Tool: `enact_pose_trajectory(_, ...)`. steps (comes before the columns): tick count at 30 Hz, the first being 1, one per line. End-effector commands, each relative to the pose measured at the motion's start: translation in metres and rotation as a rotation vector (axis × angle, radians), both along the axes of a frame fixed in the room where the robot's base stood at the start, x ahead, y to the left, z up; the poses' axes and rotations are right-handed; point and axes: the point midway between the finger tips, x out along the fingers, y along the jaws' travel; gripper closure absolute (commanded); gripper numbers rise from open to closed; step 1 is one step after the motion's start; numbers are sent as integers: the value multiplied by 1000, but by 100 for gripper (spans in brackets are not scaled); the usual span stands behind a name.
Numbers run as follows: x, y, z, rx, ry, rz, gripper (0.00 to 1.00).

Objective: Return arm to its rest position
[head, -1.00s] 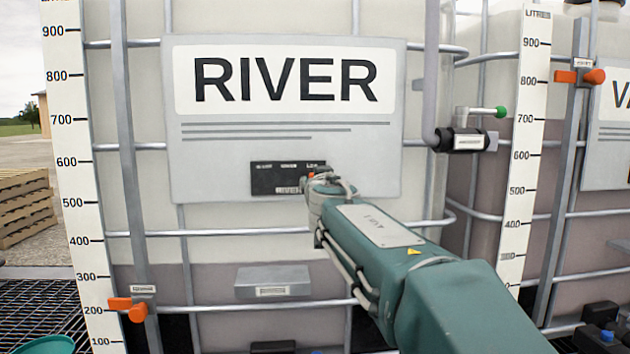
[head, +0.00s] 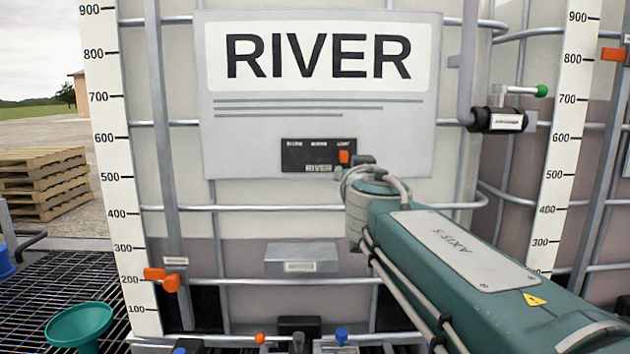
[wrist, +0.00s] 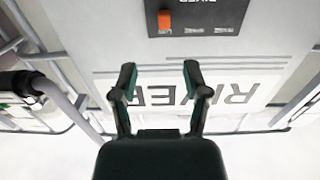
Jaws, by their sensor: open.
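My green arm reaches in from the lower right in the head view, toward the tote (head: 180,225) marked RIVER. Its far end is beside the lower right of the grey RIVER sign (head: 235,140); the gripper fingers cannot be made out there. In the wrist view my gripper (wrist: 160,78) is open, with nothing between its two fingers. The sign appears upside down behind them. The black label panel (head: 300,160) has an orange slider (head: 344,157) at its right end. The panel also shows at the top of the wrist view (wrist: 200,15), apart from the fingers.
A black valve fitting (head: 497,120) with a green-tipped handle (head: 541,90) sits to the right of the sign. Metal cage bars surround the tote. A second tote (head: 518,170) stands to the right. A green funnel (head: 80,322) is at lower left, with stacked pallets (head: 45,185) beyond the grating.

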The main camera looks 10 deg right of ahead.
Motion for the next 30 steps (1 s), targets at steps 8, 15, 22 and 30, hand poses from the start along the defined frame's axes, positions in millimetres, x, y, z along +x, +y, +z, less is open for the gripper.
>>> enact_pose_trajectory(8,-51,-21,-50,13,154,-128,40)
enact_pose_trajectory(15,-107,-28,-120,31,395,-187,40)
enact_pose_trajectory(22,-167,-16,-194,55,667,-140,40)
enact_pose_trajectory(30,-239,22,-272,95,960,55,40)
